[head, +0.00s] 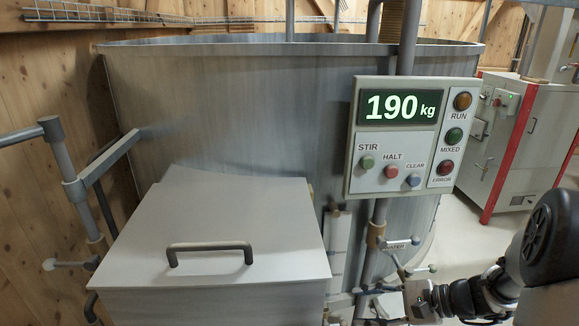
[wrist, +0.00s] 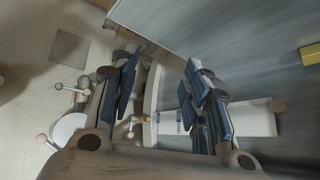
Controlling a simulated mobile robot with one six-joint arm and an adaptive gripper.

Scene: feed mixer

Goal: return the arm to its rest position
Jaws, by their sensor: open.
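My arm comes in at the lower right of the head view, with its black joint (head: 540,240) at the right edge. My gripper (wrist: 165,85) shows in the wrist view with its two blue-padded fingers apart and nothing between the pads. In the head view its end is low, by the valve levers and pipes under the control panel, and partly lost among them. The wrist view shows the grey mixer wall beyond the fingers and a pale labelled piece (wrist: 255,122) partly behind the right finger. I cannot tell whether the fingers touch anything.
The large grey mixer tub (head: 240,110) fills the middle. Its control panel (head: 400,145) reads 190 kg, with STIR, HALT and CLEAR buttons. A lidded box (head: 215,225) stands in front. A lever (head: 405,270) sits near the gripper. A grey cabinet (head: 540,130) stands at right beyond open floor.

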